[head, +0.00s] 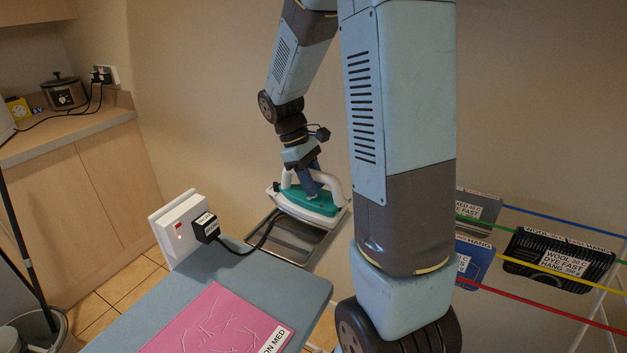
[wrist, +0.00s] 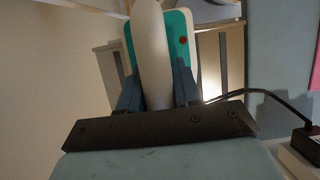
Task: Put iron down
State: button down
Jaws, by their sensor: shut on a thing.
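The iron (head: 307,203) is white and teal, with a white handle. My gripper (head: 310,182) is shut on the handle. In the wrist view, the iron's handle (wrist: 151,55) runs between my two fingers (wrist: 154,90), and a red dot shows on the teal body. The iron is over or on a metal rest (head: 290,238) at the far end of the ironing board (head: 225,263); I cannot tell whether it touches the rest.
A pink cloth (head: 222,325) with crease lines and a label lies on the board. Coloured lines with labelled dark cards (head: 558,260) hang at the right. A counter (head: 70,135) with a dark pot (head: 64,92) stands at the back left. The cord crosses near the board's end.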

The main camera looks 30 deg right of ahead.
jog(key=shift+f, duration=1.45)
jog(key=c, duration=0.8)
grip_release()
jog(key=shift+f, duration=0.1)
